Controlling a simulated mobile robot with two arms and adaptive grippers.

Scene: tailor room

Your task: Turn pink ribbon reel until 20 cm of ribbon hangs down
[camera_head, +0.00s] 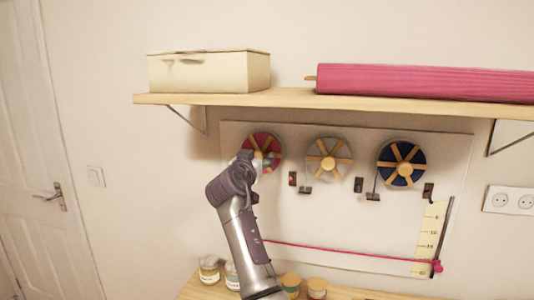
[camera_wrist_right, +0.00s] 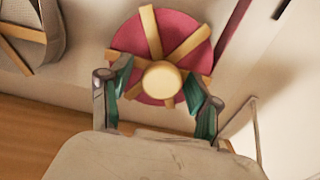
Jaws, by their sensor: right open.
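The pink ribbon reel (camera_head: 262,140) is the leftmost of three reels on the wall board. It has wooden spokes and also fills the top of the right wrist view (camera_wrist_right: 187,38), with its pale round hub (camera_wrist_right: 162,83) in the middle. My right gripper (camera_wrist_right: 160,90) is open, with a finger on either side of the hub; I cannot tell whether they touch it. In the head view, my right arm hides the reel's lower left and the board below it. Any ribbon end hanging there is hidden. My left gripper is not in view.
A grey reel (camera_head: 328,158) and a blue reel (camera_head: 402,163) hang to the right. A pink cord (camera_head: 340,253) runs low across the board to a pink ball (camera_head: 437,267) beside the ruler (camera_head: 429,238). A shelf (camera_head: 290,98) overhangs the reels. Jars (camera_head: 317,288) stand below.

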